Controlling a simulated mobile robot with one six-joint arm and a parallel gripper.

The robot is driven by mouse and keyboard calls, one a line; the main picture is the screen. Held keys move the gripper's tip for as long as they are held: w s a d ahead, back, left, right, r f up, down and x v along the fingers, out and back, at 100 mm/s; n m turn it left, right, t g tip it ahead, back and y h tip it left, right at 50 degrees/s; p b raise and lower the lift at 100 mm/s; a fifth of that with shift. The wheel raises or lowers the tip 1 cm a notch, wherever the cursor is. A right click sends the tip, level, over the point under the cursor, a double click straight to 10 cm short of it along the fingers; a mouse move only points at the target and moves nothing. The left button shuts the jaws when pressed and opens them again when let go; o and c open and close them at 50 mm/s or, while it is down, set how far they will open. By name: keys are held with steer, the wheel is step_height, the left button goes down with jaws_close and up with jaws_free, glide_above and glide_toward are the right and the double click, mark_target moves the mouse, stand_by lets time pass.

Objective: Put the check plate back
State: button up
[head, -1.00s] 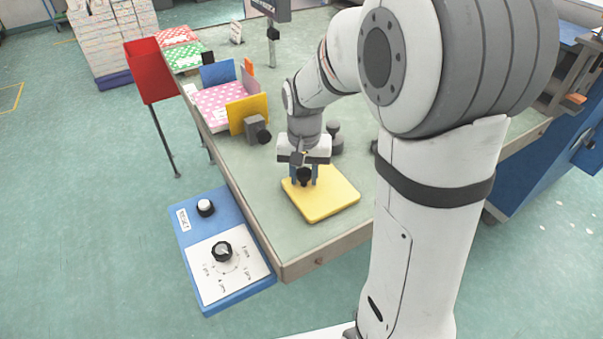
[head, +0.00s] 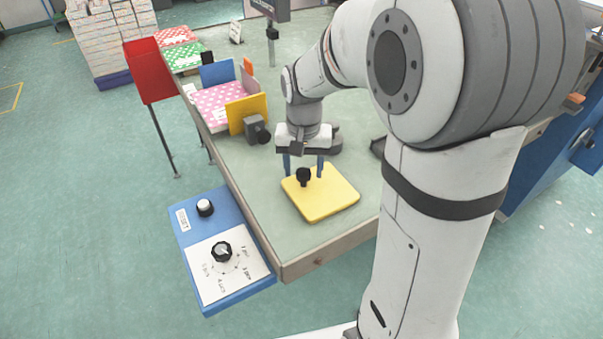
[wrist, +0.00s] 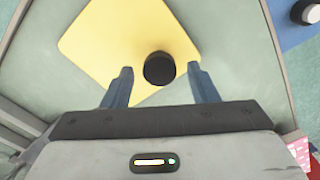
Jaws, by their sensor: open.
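The check plate, a yellow square plate (head: 325,198) with a black knob (head: 303,175), lies flat on the table near its front corner. My gripper (head: 304,170) is just above the knob, with its two blue fingers spread apart on either side. In the wrist view, the yellow plate (wrist: 120,40) and its black knob (wrist: 159,68) are ahead of my open fingers (wrist: 160,85). The gripper holds nothing.
A fixture with pink dotted fabric (head: 218,101) and a yellow panel (head: 248,114) stands to the left on the table. A blue control box (head: 222,255) with dials is beside the table's front left edge. A red bin (head: 148,70) stands further back.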

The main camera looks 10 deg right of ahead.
step_height(320, 180, up, 8)
steer(key=shift+r, duration=0.2)
steer(key=s+d+f+n+t, duration=0.1)
steer(key=s, duration=0.7)
steer(key=s+d+f+n+t, duration=0.1)
steer(key=s+d+f+n, duration=0.1)
steer(key=s, duration=0.6)
steer(key=shift+s+t, duration=0.2)
steer(key=shift+t, duration=0.2)
